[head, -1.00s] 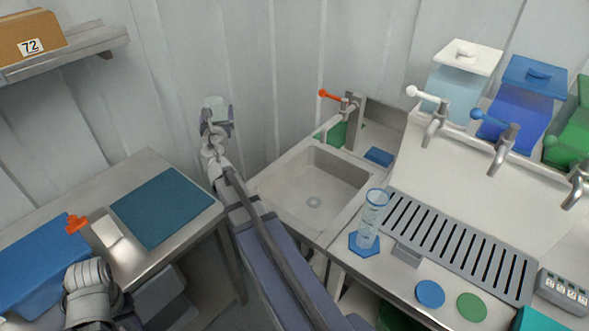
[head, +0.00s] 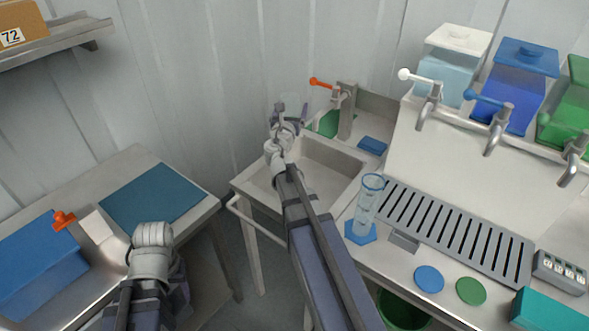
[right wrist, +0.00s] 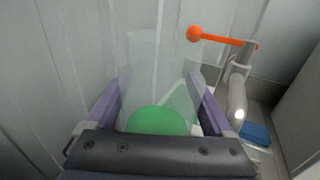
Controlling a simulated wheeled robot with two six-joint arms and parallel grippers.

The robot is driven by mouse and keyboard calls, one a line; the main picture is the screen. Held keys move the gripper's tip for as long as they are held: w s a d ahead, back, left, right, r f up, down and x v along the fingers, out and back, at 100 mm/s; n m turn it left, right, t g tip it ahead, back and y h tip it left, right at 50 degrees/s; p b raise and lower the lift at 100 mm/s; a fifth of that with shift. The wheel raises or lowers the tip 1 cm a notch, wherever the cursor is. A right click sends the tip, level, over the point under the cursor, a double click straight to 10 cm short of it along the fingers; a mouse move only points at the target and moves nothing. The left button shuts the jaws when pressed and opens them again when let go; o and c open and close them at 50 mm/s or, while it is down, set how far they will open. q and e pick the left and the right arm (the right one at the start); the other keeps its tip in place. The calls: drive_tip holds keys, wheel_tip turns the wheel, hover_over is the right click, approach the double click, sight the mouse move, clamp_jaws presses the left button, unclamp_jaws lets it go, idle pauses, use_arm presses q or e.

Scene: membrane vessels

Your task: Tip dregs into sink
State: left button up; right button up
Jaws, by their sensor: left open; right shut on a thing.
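My right gripper (head: 290,122) is over the back left of the sink (head: 322,178). It is shut on a clear vessel (right wrist: 160,75), which stands between the purple fingers in the right wrist view and is faint in the head view. A green round patch (right wrist: 158,121) shows in or through the vessel; I cannot tell which. Whether liquid is in it is unclear. My left gripper (head: 152,236) is open and empty above the left bench, its fingertips hard to make out. A second clear vessel (head: 368,197) stands upright on a blue hexagonal pad (head: 360,232).
A tap with an orange lever (head: 322,83) rises behind the sink, near the vessel. A blue block (head: 372,145) lies beside it. A slotted drain grate (head: 455,235) and coloured tanks (head: 515,95) are at right. A teal mat (head: 152,196) lies on the left bench.

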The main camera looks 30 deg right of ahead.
drive_tip(key=s+a+f+m+g+h+b, duration=0.1)
drive_tip(key=s+a+f+b, duration=0.1)
drive_tip(key=f+b, duration=0.4)
drive_tip(key=s+a+f+m+g+h+b, duration=0.2)
drive_tip(key=s+a+f+b, duration=0.1)
drive_tip(key=f+b, duration=0.4)
wheel_tip(320, 180, down, 2)
drive_tip(key=shift+s+f, duration=0.15)
drive_tip(key=shift+s, duration=0.45)
drive_tip(key=shift+a, duration=0.1)
